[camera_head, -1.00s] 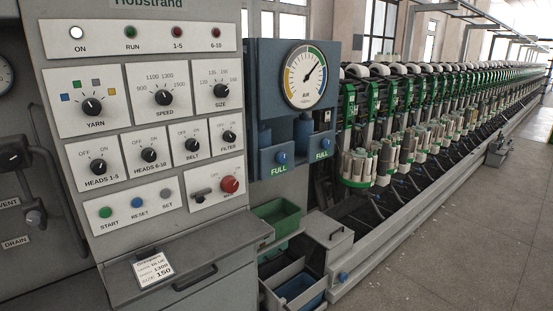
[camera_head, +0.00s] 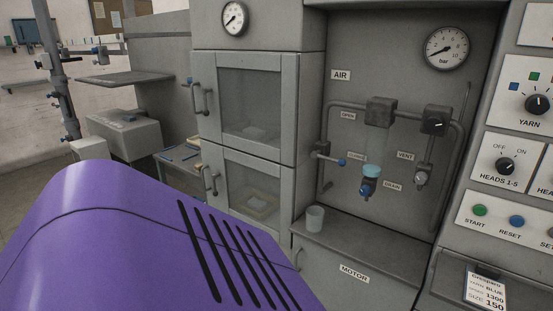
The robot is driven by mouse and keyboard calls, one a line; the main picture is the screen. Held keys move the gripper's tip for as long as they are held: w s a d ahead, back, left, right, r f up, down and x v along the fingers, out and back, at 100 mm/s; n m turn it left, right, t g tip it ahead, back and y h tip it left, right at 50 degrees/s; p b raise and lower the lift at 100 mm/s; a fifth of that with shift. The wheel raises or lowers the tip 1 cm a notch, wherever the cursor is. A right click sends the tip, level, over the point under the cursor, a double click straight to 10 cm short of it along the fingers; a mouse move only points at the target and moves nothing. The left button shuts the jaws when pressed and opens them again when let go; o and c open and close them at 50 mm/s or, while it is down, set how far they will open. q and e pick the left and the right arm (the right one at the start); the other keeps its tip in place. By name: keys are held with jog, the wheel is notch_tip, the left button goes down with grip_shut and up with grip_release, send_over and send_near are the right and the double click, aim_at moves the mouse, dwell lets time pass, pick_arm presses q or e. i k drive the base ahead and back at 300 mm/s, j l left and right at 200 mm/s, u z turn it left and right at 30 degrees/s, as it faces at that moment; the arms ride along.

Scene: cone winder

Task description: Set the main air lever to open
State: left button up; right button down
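The main air lever (camera_head: 330,159) is on the left pipe of the recessed air panel, under the AIR label (camera_head: 341,75). Its blue-tipped handle lies nearly level and points right. The OPEN label (camera_head: 348,115) is above it and a small, blurred label (camera_head: 356,157) is beside its tip. Neither of my grippers is in view.
A pressure gauge (camera_head: 446,48) hangs above the pipes. A cup (camera_head: 314,218) stands on the ledge below. Glass-doored cabinets (camera_head: 249,105) stand left.

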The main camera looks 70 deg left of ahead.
aim_at(341, 162)
jog(key=u, duration=1.9)
